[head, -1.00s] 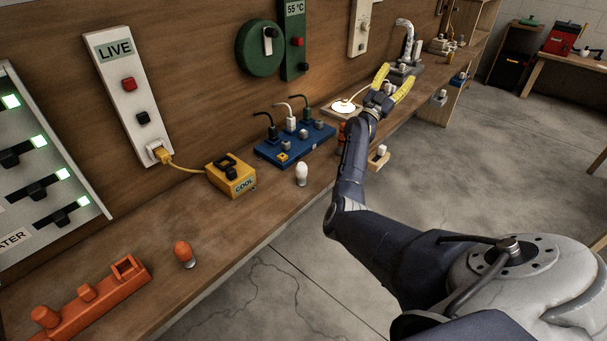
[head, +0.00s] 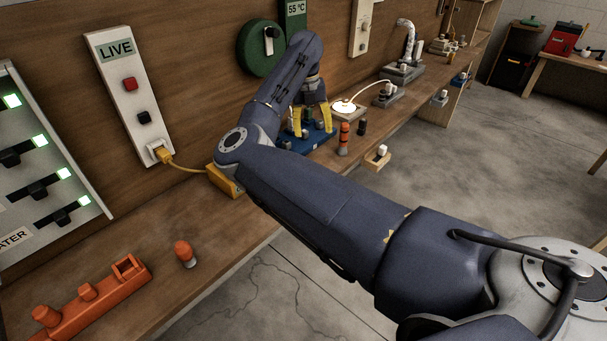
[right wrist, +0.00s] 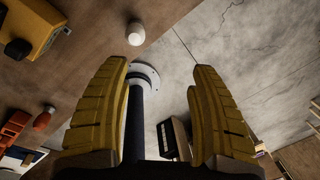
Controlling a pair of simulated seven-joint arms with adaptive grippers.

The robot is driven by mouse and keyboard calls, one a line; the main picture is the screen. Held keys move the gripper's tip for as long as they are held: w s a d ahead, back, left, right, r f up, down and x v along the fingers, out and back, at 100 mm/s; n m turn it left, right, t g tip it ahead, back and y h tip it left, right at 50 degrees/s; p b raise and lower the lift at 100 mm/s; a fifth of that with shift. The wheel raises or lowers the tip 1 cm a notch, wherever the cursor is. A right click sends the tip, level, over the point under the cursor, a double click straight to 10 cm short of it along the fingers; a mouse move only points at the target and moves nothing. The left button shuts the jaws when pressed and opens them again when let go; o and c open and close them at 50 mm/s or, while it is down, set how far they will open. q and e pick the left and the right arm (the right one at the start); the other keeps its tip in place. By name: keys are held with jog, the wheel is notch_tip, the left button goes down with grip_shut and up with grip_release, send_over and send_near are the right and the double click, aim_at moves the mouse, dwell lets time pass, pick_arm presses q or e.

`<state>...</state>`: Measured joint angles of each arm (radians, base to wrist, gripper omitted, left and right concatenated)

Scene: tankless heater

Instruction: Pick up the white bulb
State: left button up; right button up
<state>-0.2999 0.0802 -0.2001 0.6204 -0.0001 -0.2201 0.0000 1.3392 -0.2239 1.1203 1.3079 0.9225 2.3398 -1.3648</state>
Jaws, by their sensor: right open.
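The white bulb (right wrist: 136,33) stands on the wooden bench near its edge in the right wrist view, just beyond my fingertips and nearer the left finger. In the head view my right arm hides it. My right gripper (head: 312,120) has yellow fingers pointing down over the blue block (head: 320,138). In the right wrist view the gripper (right wrist: 159,68) is open, with nothing between its fingers. My left gripper is not in view.
A yellow box (head: 224,180) is partly behind my arm. An orange bulb (head: 184,253) and an orange holder (head: 92,297) are nearer. The front bench between arm and orange bulb is clear.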

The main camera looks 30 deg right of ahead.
jog(key=shift+t+y, duration=0.4)
jog(key=shift+y, duration=0.2)
jog(key=a+f, duration=0.1)
jog(key=f, duration=0.2)
jog(key=w+a+f, duration=0.1)
jog(key=f, duration=0.2)
jog(key=a+f, duration=0.1)
jog(key=f, duration=0.2)
jog(key=shift+w+f, duration=0.3)
jog(key=shift+f, duration=3.4)
jog(key=shift+c, duration=0.4)
grip_shut()
